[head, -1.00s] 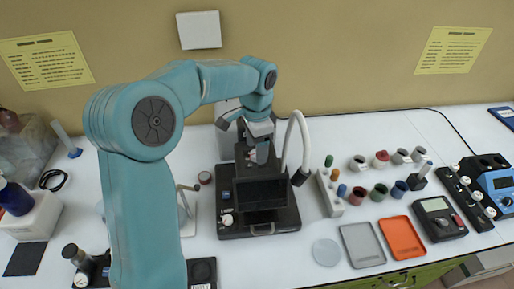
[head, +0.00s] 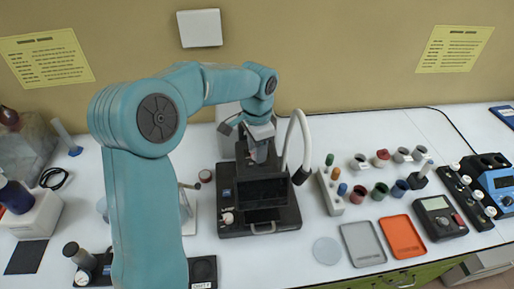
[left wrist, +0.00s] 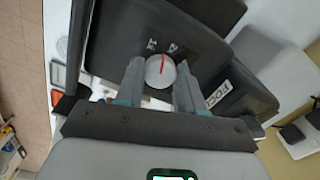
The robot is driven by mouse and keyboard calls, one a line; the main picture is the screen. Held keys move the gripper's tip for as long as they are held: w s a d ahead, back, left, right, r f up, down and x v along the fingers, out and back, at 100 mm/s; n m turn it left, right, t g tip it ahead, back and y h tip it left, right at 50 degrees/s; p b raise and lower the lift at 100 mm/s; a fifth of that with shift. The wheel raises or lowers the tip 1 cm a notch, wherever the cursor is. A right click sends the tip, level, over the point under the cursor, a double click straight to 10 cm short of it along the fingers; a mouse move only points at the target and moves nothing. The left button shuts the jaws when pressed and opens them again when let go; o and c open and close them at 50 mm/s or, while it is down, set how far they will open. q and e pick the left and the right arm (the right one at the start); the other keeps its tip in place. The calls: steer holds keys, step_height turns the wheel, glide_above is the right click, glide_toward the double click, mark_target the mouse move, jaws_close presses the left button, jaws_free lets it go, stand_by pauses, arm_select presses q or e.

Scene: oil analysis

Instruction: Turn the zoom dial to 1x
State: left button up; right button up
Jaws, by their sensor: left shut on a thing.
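The zoom dial (left wrist: 158,74) is a small pale round knob with a red line, on the microscope's dark housing in the left wrist view. Two small white marks, apparently 1x (left wrist: 151,44) and 2x (left wrist: 172,48), sit beyond its edge. The red line points up in the picture, roughly between the two marks. My left gripper (left wrist: 160,84) is shut on the dial, one finger on each side. In the head view my left gripper (head: 261,152) is at the top of the black microscope (head: 262,190), and the dial is hidden there. My right gripper is not in view.
A curved white lamp arm (head: 304,135) stands right beside the microscope. A rack with coloured caps (head: 328,192), several small jars, a grey tray (head: 362,244) and an orange tray (head: 402,238) lie to the right. White table is free in front of the microscope.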

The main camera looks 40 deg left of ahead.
arm_select(q)
steer(key=shift+n+b, duration=0.6)
steer(key=shift+n, duration=2.2)
steer(key=o, duration=1)
steer(key=shift+w, duration=0.1)
steer(key=shift+o, duration=0.2)
steer(key=shift+r, duration=0.3)
step_height(320, 180, up, 16)
